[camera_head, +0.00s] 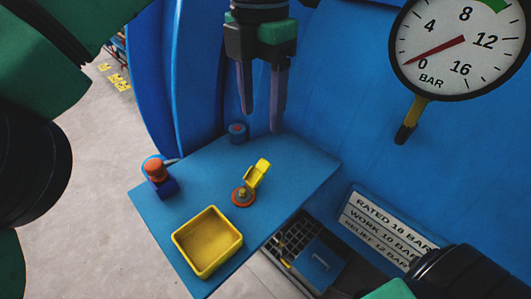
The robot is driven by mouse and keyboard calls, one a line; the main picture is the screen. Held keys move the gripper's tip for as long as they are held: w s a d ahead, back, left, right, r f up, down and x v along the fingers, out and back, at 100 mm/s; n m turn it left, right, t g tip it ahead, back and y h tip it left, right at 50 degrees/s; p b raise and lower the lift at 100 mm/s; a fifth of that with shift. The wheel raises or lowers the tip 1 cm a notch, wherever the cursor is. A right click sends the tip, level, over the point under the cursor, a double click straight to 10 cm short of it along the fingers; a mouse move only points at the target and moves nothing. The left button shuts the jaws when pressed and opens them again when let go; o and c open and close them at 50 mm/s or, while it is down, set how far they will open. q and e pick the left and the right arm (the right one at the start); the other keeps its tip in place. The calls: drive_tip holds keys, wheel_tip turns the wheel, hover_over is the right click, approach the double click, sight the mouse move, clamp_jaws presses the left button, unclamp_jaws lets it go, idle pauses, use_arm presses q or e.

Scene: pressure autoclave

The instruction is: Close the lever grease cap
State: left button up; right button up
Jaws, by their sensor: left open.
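The lever grease cap (256,178) is the yellow flap standing tilted up on a small round orange-red base (242,197), on the blue shelf (205,171). The flap leans up and to the right, so the cap stands open. My left gripper (261,121) points down from the top middle, its two grey fingers apart with nothing between them. In the picture it is above the cap, and it does not touch it. My right gripper is out of view; only a dark and green part of my arm shows at the lower right.
A yellow tray (236,250) stands at the shelf's front. An orange-topped blue fitting (155,170) is at the left edge and a small blue knob (238,133) at the back. A pressure gauge (459,72) and a rating plate (384,229) are on the right.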

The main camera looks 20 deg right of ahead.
sight(264, 162)
use_arm(q)
drive_tip(key=f, duration=0.7)
drive_tip(key=f+p, duration=0.1)
drive_tip(key=f, duration=0.3)
drive_tip(key=shift+d, duration=0.25)
drive_tip(key=shift+f, duration=0.15)
clamp_jaws()
